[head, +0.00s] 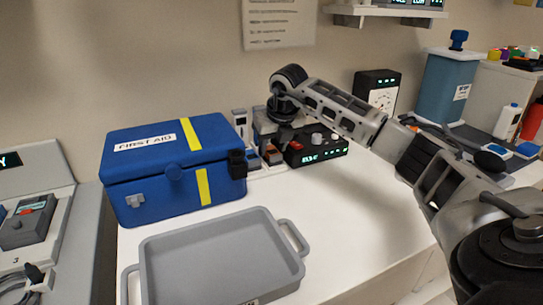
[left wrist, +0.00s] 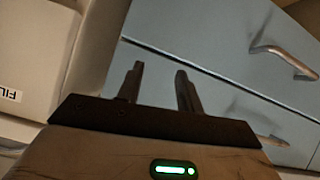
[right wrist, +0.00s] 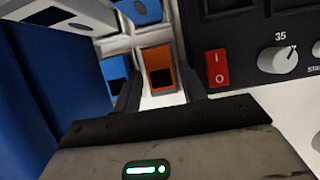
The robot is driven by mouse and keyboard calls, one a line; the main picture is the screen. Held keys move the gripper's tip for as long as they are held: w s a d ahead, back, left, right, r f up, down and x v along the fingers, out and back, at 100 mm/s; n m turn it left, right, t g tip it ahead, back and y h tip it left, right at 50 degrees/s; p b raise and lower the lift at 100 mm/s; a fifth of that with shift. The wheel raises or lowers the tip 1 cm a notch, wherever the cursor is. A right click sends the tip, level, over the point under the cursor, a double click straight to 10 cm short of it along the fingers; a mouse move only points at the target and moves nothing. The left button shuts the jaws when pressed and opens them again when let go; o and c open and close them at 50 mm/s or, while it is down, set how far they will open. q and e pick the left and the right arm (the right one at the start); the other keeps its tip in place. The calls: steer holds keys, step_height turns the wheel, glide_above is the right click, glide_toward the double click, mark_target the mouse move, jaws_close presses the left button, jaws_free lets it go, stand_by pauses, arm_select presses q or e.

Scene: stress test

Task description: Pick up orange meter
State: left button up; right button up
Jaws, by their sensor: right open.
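The orange meter (right wrist: 160,72) shows in the right wrist view as an orange case with a dark screen, in a light holder. It lies beyond and between the fingertips of my right gripper (right wrist: 158,88), which is open and empty. In the head view the right arm reaches over the back of the white table, and the meter (head: 274,157) is small and partly hidden below the gripper. My left gripper (left wrist: 158,82) is open and empty in the left wrist view, facing grey drawers; it is not in the head view.
A blue first aid box (head: 170,172) stands left of the meter. A black device (head: 318,149) with a red switch (right wrist: 216,68) and a dial stands close on its right. A grey tray (head: 220,258) lies in front. The table's right front is clear.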

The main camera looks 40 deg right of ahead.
steer(key=shift+w+f, duration=0.2)
steer(key=shift+f, duration=0.25)
steer(key=shift+d, duration=0.1)
steer(key=c, duration=0.7)
steer(key=shift+c, duration=0.2)
steer(key=shift+r, duration=0.2)
